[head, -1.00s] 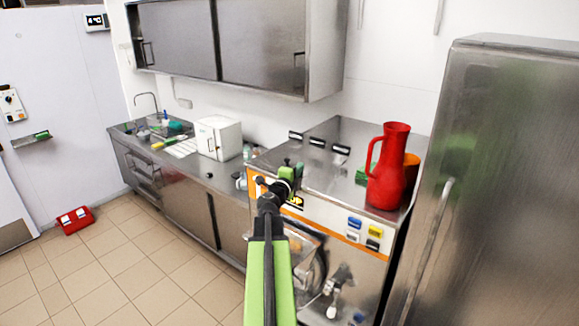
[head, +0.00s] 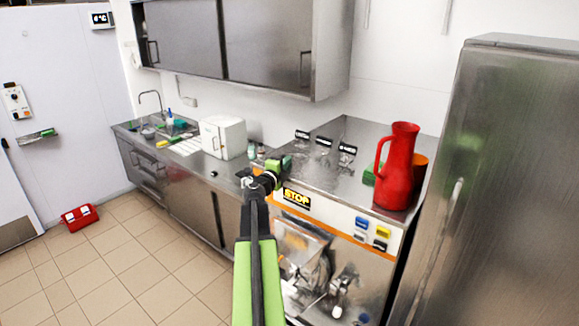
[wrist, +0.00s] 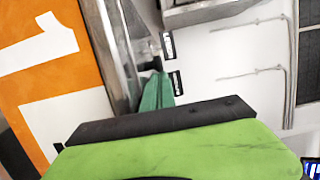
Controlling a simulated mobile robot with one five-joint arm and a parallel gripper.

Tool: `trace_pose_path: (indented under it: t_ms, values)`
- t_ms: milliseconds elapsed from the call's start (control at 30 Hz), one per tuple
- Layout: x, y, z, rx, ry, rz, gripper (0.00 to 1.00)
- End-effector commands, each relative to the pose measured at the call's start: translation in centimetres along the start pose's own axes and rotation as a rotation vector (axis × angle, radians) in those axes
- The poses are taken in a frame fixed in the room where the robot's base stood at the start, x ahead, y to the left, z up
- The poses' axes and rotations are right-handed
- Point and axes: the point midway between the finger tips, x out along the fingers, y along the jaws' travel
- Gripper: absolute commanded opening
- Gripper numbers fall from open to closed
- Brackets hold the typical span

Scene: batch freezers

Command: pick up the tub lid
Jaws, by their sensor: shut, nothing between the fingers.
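I cannot make out a tub lid for certain in either view. My gripper (head: 286,161) is small in the head view, at the end of my green and black arm. It appears over the front left edge of the steel machine top (head: 335,140). It is shut, with nothing seen in it. In the wrist view its green tip (wrist: 157,92) shows beyond my green and black wrist, which hides much of the lower picture.
A red jug (head: 398,170) stands on the machine's right side, with an orange container (head: 420,172) behind it. A steel cabinet (head: 490,190) rises at right. A white box (head: 222,137) stands on the left counter. Wall cupboards (head: 265,45) hang above.

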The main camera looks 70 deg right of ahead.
Motion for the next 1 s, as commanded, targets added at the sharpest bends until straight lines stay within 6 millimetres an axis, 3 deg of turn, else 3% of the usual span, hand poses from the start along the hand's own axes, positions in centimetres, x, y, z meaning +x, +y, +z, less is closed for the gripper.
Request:
trace_pose_path:
  t_ms: [100,333,800,867,1000]
  values:
    - [1.1,0.0,2.5,0.000,0.000,0.000,0.00]
    - [2.3,0.0,5.1,0.000,0.010,0.000,0.00]
    - [2.4,0.0,4.9,0.000,0.017,0.000,0.00]
    - [1.9,0.0,4.9,0.000,0.016,0.000,0.00]
    - [-1.0,0.0,4.8,0.000,0.016,0.000,0.00]
